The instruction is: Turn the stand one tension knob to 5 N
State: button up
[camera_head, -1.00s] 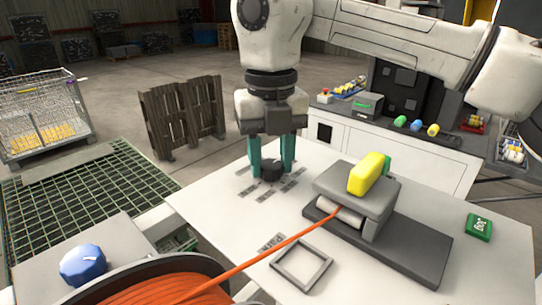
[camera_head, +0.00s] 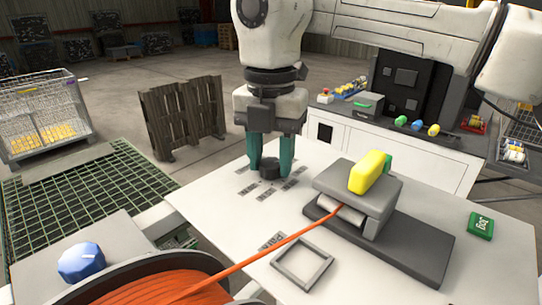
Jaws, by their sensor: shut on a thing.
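A small black tension knob (camera_head: 269,172) stands on the white panel, with several grey label marks around it. The labels are too small to read, and I cannot tell which one the knob points to. My gripper (camera_head: 270,168) comes down from above with its two teal fingers on either side of the knob, shut on it. The knob's top is partly hidden under the gripper body and between the fingers.
Right of the knob stands a grey clamp block (camera_head: 358,192) with a yellow lever (camera_head: 369,172). An orange cable (camera_head: 262,256) runs from it to a spool (camera_head: 150,285). A blue knob (camera_head: 81,261), an empty square frame (camera_head: 302,263) and a green tag (camera_head: 481,225) lie around.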

aim_at(271, 163)
jog(key=shift+m, duration=1)
jog(key=o, duration=1.1)
jog(key=shift+c, duration=0.2)
notch_tip(271, 163, up, 11)
jog(key=b, duration=0.1)
jog(key=shift+f, duration=0.1)
